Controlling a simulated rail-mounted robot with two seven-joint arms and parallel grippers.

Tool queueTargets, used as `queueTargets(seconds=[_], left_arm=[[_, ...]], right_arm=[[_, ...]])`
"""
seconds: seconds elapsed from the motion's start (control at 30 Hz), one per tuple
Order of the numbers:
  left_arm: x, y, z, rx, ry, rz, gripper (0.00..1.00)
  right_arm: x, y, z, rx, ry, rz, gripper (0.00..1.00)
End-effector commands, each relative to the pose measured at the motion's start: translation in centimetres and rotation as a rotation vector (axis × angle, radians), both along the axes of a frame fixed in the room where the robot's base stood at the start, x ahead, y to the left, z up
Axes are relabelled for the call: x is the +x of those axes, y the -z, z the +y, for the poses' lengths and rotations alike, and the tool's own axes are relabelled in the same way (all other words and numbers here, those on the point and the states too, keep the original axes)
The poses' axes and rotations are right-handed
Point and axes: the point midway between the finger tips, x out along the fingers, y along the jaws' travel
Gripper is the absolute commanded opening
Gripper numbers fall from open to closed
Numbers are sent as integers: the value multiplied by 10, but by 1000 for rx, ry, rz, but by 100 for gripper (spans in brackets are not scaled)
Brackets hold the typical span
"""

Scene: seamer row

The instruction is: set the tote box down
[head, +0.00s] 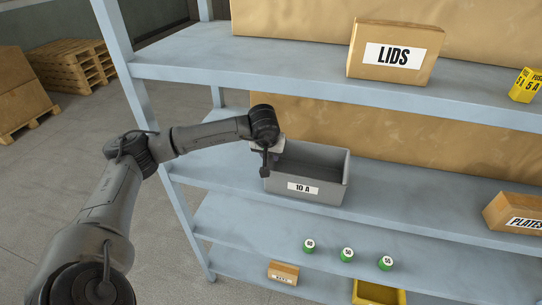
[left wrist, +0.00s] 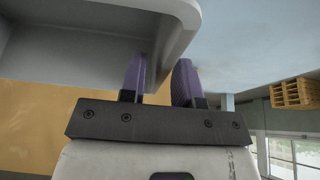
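The grey tote box (head: 332,193), labelled 10 A, is upright and looks empty at the left end of the middle blue shelf (head: 400,215). From this angle I cannot tell whether its base touches the shelf. My left gripper (head: 265,165) is at the tote's left wall, reaching in from the left. In the left wrist view, the two purple fingers of the gripper (left wrist: 162,80) straddle the rim of the tote box (left wrist: 75,45), with the wall between them. Their contact with the wall is partly hidden. My right gripper is not in view.
A LIDS carton (head: 393,50) and a yellow fuse box (head: 526,85) stand on the shelf above. A PLATES carton (head: 515,214) is right of the tote, with bare shelf between. Green cans (head: 347,254), a small carton (head: 283,272) and a yellow bin (head: 379,292) are lower down.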

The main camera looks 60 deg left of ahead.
Motion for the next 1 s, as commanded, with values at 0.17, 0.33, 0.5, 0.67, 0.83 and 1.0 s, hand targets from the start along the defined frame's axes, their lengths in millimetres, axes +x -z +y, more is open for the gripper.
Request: queueTargets(seconds=[0.17, 0.33, 0.5, 0.67, 0.83, 1.0], left_arm=[[-7, -27, -7, 2, 1, -1, 30], [-12, -43, -12, 1, 0, -2, 30], [-15, -50, -14, 0, 0, -1, 30], [-15, -50, -15, 0, 0, 0, 30], [-15, -50, -14, 0, 0, 0, 30], [-15, -50, -14, 0, 0, 0, 30]], right_arm=[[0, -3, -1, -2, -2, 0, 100], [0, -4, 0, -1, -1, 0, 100], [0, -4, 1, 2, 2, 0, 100], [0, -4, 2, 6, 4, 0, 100], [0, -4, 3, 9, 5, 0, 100], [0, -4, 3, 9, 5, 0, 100]])
